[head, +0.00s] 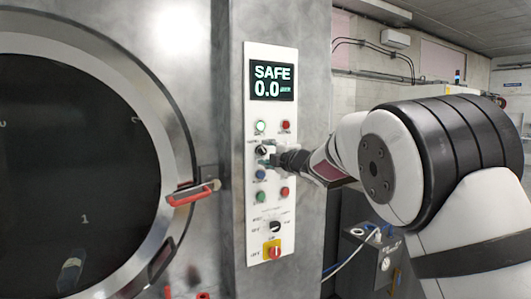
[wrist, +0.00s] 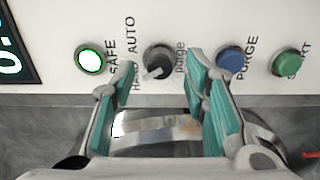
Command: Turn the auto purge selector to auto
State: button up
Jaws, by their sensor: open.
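The auto purge selector (wrist: 157,62) is a round dark knob with a grey handle on the white panel, between the lit green SAFE lamp and the blue PURGE button. In the wrist view its handle slants to the lower left, toward the partly hidden "HA" label and away from "AUTO". In the head view the black selector (head: 262,149) sits just above and left of my fingertips. My gripper (wrist: 163,70) is open and empty, its teal-padded fingers on either side of the knob in the picture. I cannot tell whether they touch it. My gripper (head: 274,160) also shows in the head view.
The lit green lamp (wrist: 90,60) is left. A display (head: 272,80) reads SAFE 0.0. A round door with a red handle (head: 190,194) stands left; a red-and-yellow switch (head: 272,251) sits low.

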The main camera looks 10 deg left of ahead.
jog(key=shift+x, duration=0.85)
grip_shut()
